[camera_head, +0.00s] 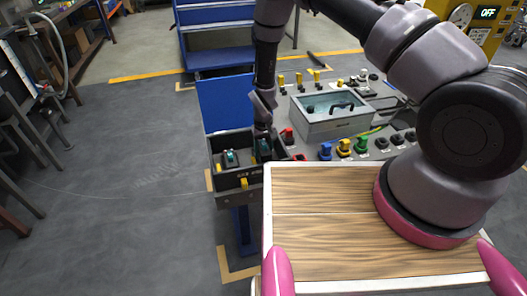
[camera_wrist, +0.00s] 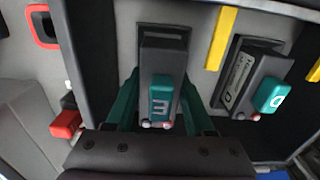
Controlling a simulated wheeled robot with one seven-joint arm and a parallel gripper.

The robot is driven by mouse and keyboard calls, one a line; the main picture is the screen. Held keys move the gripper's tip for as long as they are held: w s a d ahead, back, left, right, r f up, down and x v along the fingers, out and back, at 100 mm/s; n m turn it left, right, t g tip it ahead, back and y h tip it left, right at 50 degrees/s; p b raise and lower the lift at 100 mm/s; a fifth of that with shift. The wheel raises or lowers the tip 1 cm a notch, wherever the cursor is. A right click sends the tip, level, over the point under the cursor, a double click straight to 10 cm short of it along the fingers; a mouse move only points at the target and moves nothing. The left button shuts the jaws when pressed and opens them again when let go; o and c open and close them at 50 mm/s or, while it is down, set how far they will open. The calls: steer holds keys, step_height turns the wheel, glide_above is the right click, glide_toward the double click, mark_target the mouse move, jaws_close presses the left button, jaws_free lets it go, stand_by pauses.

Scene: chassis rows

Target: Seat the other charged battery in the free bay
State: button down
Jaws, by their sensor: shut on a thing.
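My gripper (camera_wrist: 160,108) is shut on a dark grey battery (camera_wrist: 163,62) with a teal tab whose mark reads like an E or a 3. Its teal fingers lie along both sides of it. In the head view my gripper (camera_head: 264,140) points down into the right part of a dark open box (camera_head: 238,181) with a raised blue lid. A second dark battery with a teal tab, marked like a D (camera_wrist: 250,82), lies to the right in the wrist view. It also shows in the box's left part (camera_head: 230,158). I cannot tell whether the held battery touches the box floor.
A grey console with a clear-lidded case (camera_head: 333,114) and coloured knobs (camera_head: 345,147) stands right of the box. A red knob (camera_wrist: 66,124) is close to my gripper. A wooden-topped surface (camera_head: 325,225) is in front.

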steer(key=shift+f, duration=0.55)
steer(key=shift+f, duration=0.1)
steer(key=shift+s+f, duration=0.2)
steer(key=shift+f, duration=0.3)
steer(key=shift+c, duration=0.9)
jaws_free()
steer(key=shift+w+a+r, duration=0.1)
steer(key=shift+w+r, duration=0.1)
steer(key=shift+r, duration=0.3)
step_height(320, 180, up, 11)
steer(key=shift+f, duration=0.1)
